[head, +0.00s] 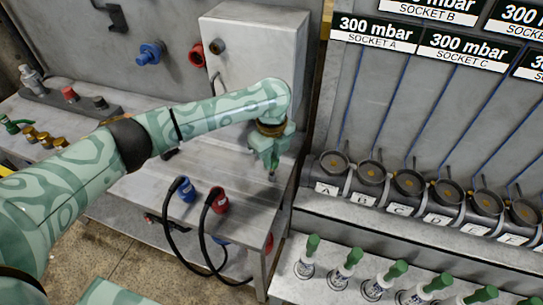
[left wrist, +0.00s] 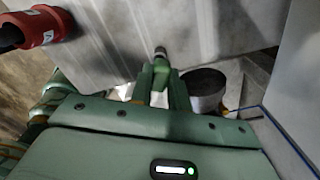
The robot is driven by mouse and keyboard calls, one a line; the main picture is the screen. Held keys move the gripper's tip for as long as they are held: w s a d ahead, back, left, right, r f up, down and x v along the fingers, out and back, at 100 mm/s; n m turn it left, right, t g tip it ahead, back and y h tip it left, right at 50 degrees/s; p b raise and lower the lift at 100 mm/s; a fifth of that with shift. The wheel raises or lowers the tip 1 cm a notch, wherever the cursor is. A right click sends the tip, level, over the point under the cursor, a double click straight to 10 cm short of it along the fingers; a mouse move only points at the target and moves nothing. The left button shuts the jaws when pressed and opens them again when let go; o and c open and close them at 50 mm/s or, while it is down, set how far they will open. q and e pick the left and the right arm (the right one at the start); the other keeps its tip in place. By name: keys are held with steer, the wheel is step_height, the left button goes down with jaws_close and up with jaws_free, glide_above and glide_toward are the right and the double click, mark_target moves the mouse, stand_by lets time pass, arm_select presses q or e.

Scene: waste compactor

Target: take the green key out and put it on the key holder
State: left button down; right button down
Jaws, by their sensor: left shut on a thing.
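My left gripper (head: 271,158) is shut above the right end of the grey bench, with its fingers pointing down. In the left wrist view, the two green fingers (left wrist: 161,84) close on a small green piece with a dark metallic tip (left wrist: 160,53), which looks like the green key. The tip sticks out past the fingers. In the head view, the same tip (head: 272,177) is tiny below the fingers, and the fingers hide most of the piece. I cannot tell for sure which fixture is the key holder. My right gripper is not in view.
A blue plug (head: 185,190) and a red plug (head: 217,201) with black cables stand on the bench (head: 140,200). A grey cabinet (head: 255,50) stands behind. Round sockets (head: 370,178) and green-handled fittings (head: 345,263) line the right. Brass fittings (head: 38,137) sit at far left.

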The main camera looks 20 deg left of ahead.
arm_select(q)
steer(key=shift+f, duration=1.65)
stand_by(0.6)
stand_by(1.2)
steer(key=c, duration=1.3)
jaws_free()
steer(key=shift+o, duration=0.2)
steer(key=shift+c, duration=0.4)
step_height(320, 180, up, 7)
steer(key=p, duration=0.8)
steer(key=shift+r, duration=0.1)
